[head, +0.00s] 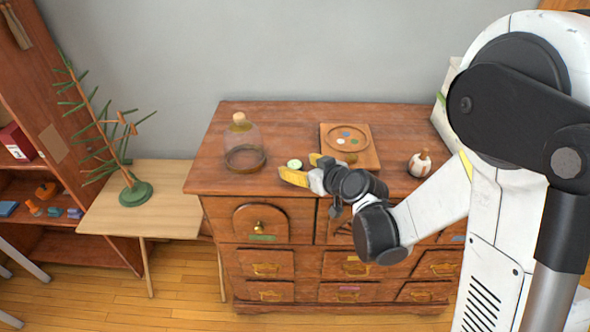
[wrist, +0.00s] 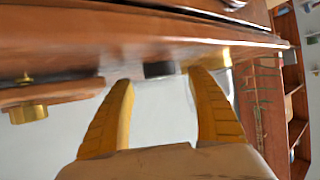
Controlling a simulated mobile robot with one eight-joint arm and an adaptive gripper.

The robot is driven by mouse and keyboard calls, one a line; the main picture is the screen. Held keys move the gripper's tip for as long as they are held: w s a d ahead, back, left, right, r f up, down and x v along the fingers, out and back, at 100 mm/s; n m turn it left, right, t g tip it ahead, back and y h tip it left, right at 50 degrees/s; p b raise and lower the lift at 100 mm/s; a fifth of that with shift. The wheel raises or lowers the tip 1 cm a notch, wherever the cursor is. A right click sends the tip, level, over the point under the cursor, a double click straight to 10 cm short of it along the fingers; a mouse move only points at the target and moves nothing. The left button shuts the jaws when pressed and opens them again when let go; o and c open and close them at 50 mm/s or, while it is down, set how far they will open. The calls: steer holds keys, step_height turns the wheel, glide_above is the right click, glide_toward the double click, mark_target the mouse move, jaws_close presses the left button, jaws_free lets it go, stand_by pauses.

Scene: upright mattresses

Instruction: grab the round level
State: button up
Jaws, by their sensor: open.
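The round level is most likely the small pale-green disc (head: 294,164) lying on the top of the wooden dresser (head: 285,118), right of the glass jar. My gripper (head: 302,167) is open, its two yellow fingers pointing left at the disc. The disc shows just beyond and between the fingertips, and I see no contact. In the wrist view the open fingers (wrist: 160,80) spread on either side of a small dark block (wrist: 158,70) against a brown wooden surface. I cannot tell whether that block is the level's side.
A glass jar with a cork (head: 243,145) stands left of the disc. A wooden tray with coloured spots (head: 370,158) lies behind my gripper. A round white bottle (head: 420,164) stands at right. A side table (head: 170,215) holds a green-based tree (head: 135,193).

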mark_target(296, 164)
steer(key=x, duration=0.3)
steer(key=shift+s, duration=0.15)
steer(key=c, duration=1.2)
steer(key=shift+o, duration=0.2)
steer(key=shift+r, duration=0.15)
